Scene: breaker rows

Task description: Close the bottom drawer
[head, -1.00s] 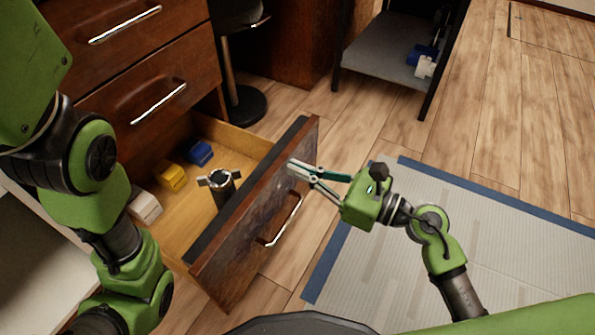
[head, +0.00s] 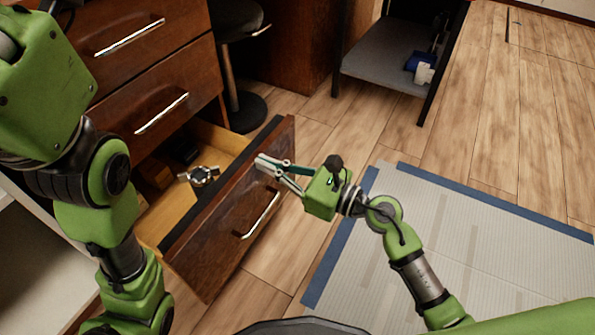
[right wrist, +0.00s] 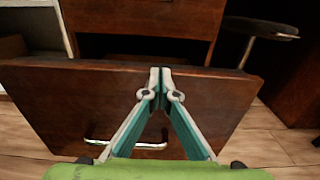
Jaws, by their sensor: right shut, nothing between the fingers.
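The bottom drawer (head: 228,220) of the dark wood cabinet is partly open, its front standing out from the cabinet. My right gripper (head: 262,163) is shut and empty, its fingertips at the upper part of the drawer front, above the metal handle (head: 262,214). In the right wrist view the fingertips (right wrist: 160,72) meet the drawer front (right wrist: 80,105) near its top edge and appear to touch it.
A metal-and-black item (head: 200,175) is inside the drawer. Two closed drawers (head: 150,95) are above. A stool base (head: 245,110) stands behind, right of the cabinet. A grey mat with blue edges (head: 440,240) lies on the floor at right.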

